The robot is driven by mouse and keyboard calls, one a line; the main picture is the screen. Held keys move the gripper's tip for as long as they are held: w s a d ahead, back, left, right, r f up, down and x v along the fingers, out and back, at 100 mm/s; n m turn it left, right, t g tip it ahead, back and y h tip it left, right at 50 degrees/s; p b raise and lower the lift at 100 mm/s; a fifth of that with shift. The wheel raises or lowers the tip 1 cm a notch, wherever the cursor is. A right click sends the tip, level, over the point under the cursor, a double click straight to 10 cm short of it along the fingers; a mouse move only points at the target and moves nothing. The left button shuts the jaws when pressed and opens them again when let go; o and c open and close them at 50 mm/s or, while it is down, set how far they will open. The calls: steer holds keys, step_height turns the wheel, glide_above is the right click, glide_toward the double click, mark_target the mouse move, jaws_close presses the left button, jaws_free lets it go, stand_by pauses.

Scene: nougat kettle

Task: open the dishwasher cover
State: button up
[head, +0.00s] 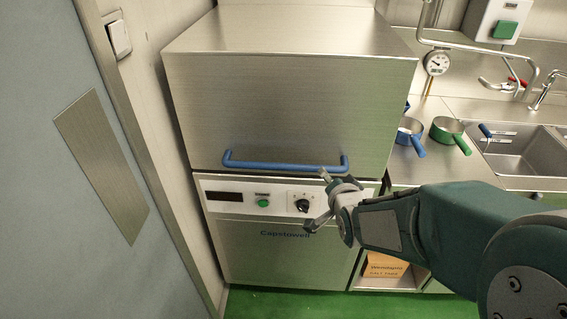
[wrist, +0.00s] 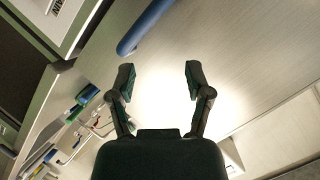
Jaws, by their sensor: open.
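The dishwasher cover (head: 290,110) is a large brushed-steel hood, down over the machine's front panel in the head view. A blue bar handle (head: 285,166) runs along its lower front edge. Part of the handle shows at the top of the wrist view (wrist: 147,25), beyond my fingertips. My gripper (head: 315,198) is open in front of the control panel, near the handle's right end and just below it. In the wrist view my two fingers (wrist: 160,72) are spread, with nothing between them but steel surface behind. The handle appears apart from the fingers.
The control panel (head: 235,197) has a green button and a black knob. Right of the machine, a counter holds a blue pan (head: 409,131), a green pan (head: 447,130) and a sink (head: 525,150). A wall and grey door (head: 50,180) stand close at left. A cardboard box (head: 384,268) sits below.

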mark_target(283, 167)
steer(key=a+f+m+t+y, duration=0.5)
steer(key=a+f+m, duration=0.1)
steer(key=a+f, duration=0.2)
steer(key=x, duration=1.1)
steer(key=shift+w, duration=0.15)
jaws_close()
